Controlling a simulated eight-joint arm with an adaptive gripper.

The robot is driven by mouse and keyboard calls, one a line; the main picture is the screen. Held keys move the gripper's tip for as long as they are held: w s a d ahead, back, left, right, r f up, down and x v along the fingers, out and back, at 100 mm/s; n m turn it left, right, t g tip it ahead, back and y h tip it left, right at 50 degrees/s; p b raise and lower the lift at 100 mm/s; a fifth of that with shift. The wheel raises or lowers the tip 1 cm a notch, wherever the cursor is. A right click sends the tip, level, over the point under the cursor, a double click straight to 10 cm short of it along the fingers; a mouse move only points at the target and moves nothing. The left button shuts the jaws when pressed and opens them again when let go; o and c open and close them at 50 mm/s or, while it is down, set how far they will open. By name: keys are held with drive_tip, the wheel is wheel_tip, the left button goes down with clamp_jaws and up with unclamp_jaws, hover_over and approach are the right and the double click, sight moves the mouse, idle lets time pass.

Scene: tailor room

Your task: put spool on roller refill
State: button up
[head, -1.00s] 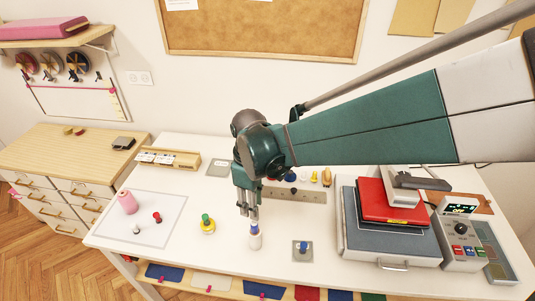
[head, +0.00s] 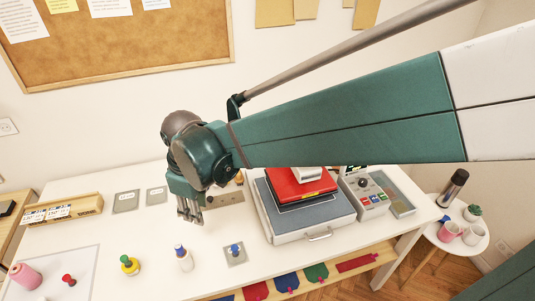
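My gripper (head: 190,218) hangs fingers down above the white table, behind the small white bottle with a blue top (head: 184,260). It looks empty, and its fingers are too close together in this view to tell open from shut. A pink spool-like cylinder (head: 26,277) lies at the far left on a pale mat. A small blue-topped piece (head: 235,250) sits on a grey square plate (head: 237,260) right of the bottle. Two grey labelled plates (head: 126,201) (head: 156,196) lie at the back left. Their print is too small to read, so I cannot tell which is the roller refill.
A red item (head: 300,185) lies on a grey-blue case (head: 310,218) to the right, beside a control box (head: 366,195). A yellow-and-green piece (head: 130,265) and a red one (head: 68,281) stand at the left. A round side table (head: 455,235) is at the far right.

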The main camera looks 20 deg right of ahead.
drive_tip(key=s+d+r+m+t, duration=0.2)
drive_tip(key=s+d+m, duration=0.1)
drive_tip(key=d, duration=0.5)
drive_tip(key=s+d+r+m+t, duration=0.2)
drive_tip(key=s+d+r+m, duration=0.1)
drive_tip(key=d, duration=0.6)
drive_tip(key=s+d+r+m+t, duration=0.1)
drive_tip(key=s+d+m, duration=0.3)
drive_tip(key=d, duration=0.4)
drive_tip(key=shift+d+r+m+t+h, duration=0.25)
drive_tip(key=shift+r+m+t+h, duration=0.15)
drive_tip(key=shift+r+m, duration=0.35)
drive_tip(key=shift+f, duration=0.2)
wheel_tip(320, 180, down, 10)
drive_tip(key=b, duration=1)
drive_tip(key=shift+f+b, duration=0.15)
drive_tip(key=shift+b, duration=0.15)
